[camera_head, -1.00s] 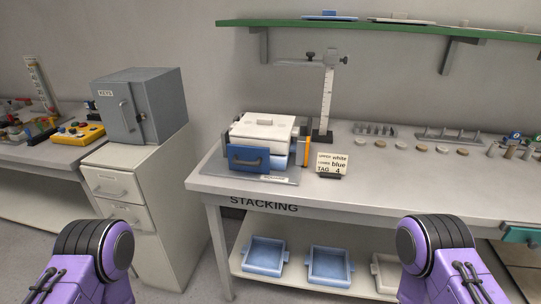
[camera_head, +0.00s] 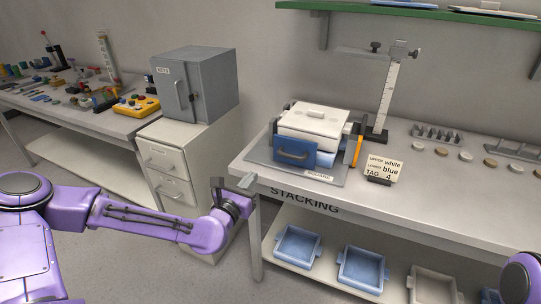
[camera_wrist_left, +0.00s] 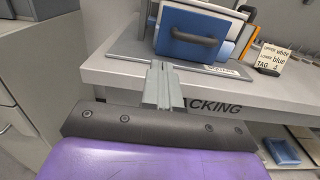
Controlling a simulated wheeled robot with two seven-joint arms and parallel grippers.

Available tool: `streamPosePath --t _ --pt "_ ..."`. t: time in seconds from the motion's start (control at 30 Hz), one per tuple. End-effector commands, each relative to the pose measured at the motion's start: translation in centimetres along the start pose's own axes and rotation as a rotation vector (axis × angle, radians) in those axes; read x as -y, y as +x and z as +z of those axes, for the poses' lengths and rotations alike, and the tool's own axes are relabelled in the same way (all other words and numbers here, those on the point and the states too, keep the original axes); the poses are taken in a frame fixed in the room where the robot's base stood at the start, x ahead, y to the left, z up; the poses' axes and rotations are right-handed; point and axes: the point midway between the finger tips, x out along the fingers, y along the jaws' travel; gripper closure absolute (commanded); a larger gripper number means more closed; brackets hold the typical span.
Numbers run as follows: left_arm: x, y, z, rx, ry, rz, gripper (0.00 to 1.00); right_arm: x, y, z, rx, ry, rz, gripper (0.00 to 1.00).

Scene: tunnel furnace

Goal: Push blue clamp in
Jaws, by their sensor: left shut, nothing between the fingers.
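The blue clamp (camera_head: 312,158) is a blue block with a dark bar handle at the front of the stacking fixture on the bench. It also shows at the top of the left wrist view (camera_wrist_left: 172,20). A white tray (camera_head: 308,122) sits above it, with a light blue tray (camera_head: 327,155) partly visible underneath. My left gripper (camera_head: 247,181) is shut and empty near the bench's front left corner, apart from the clamp. In the left wrist view its fingers (camera_wrist_left: 160,70) point towards the fixture's base plate. My right gripper is out of view.
A card (camera_head: 383,168) and a measuring stand (camera_head: 383,105) stand right of the fixture. A grey cabinet (camera_head: 210,85) on drawers stands left of the bench. Light blue trays (camera_head: 360,268) lie on the lower shelf. The bench edge (camera_head: 300,194) is close to my left gripper.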

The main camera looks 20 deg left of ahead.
Motion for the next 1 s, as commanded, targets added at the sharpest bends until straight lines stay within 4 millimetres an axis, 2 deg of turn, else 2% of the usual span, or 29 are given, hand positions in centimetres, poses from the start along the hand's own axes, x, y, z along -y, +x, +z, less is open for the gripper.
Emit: streamPosePath --t 0.17,0.4,0.6,0.77,1.0 --pt "0.1 2.8 0.1 -0.002 0.003 -0.003 1.0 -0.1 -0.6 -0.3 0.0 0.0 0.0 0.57" --pt "0.2 8.1 0.0 -0.004 0.004 -0.003 1.0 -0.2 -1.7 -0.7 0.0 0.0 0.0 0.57" --pt "0.2 11.8 0.0 -0.005 0.003 -0.003 1.0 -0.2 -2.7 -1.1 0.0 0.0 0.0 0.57" --pt "0.2 13.3 -0.1 -0.005 0.001 -0.003 1.0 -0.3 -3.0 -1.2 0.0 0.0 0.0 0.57" --pt "0.1 13.6 -0.2 -0.005 0.001 -0.002 1.0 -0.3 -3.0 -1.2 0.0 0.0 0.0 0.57"
